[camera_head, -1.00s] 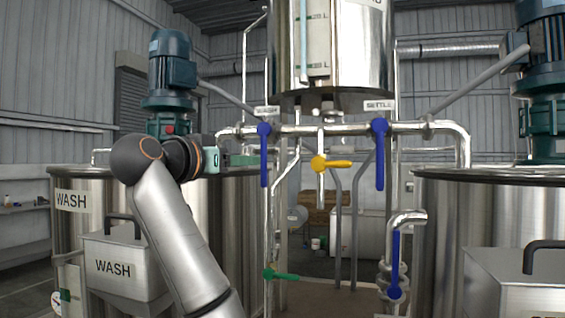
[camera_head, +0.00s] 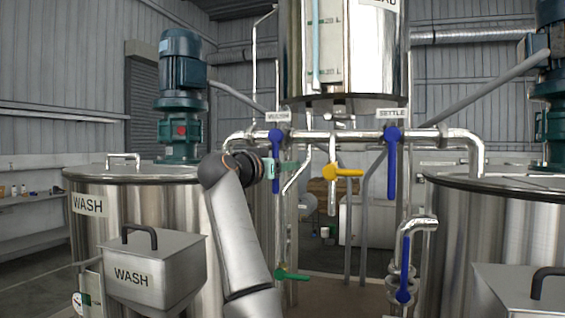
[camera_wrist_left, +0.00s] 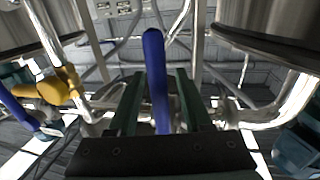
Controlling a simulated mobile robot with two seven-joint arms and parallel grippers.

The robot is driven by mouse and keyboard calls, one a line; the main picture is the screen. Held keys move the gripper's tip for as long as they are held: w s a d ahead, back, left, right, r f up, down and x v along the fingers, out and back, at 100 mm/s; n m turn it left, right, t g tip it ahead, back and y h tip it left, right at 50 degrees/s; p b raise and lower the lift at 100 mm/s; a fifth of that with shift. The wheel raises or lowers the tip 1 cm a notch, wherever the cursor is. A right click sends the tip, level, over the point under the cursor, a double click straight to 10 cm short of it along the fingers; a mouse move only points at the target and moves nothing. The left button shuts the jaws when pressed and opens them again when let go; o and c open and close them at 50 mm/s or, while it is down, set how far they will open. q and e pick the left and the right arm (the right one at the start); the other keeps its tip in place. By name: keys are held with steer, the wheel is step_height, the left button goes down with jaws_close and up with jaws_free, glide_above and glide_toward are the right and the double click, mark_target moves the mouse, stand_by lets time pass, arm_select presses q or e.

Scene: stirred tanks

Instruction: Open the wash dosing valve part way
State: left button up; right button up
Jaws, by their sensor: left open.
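The wash dosing valve has a blue lever (camera_head: 276,150) that hangs straight down from the horizontal pipe, under a small label (camera_head: 278,116) too blurred to read surely. My left gripper (camera_head: 284,167) is at the lower part of this lever in the head view. In the left wrist view the blue lever (camera_wrist_left: 153,48) stands between the two dark green fingers of my left gripper (camera_wrist_left: 160,98), which are open with a gap on each side. I cannot tell whether either finger touches it. My right gripper is not in view.
A yellow lever (camera_head: 345,172) points right, close to the blue one. The SETTLE valve's blue lever (camera_head: 392,165) hangs further right. A green lever (camera_head: 292,275) is below. The WASH tank (camera_head: 130,215) and WASH box (camera_head: 150,270) stand left; another tank (camera_head: 480,215) stands right.

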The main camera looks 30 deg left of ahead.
arm_select(q)
jaws_close()
stand_by(0.3)
stand_by(1.1)
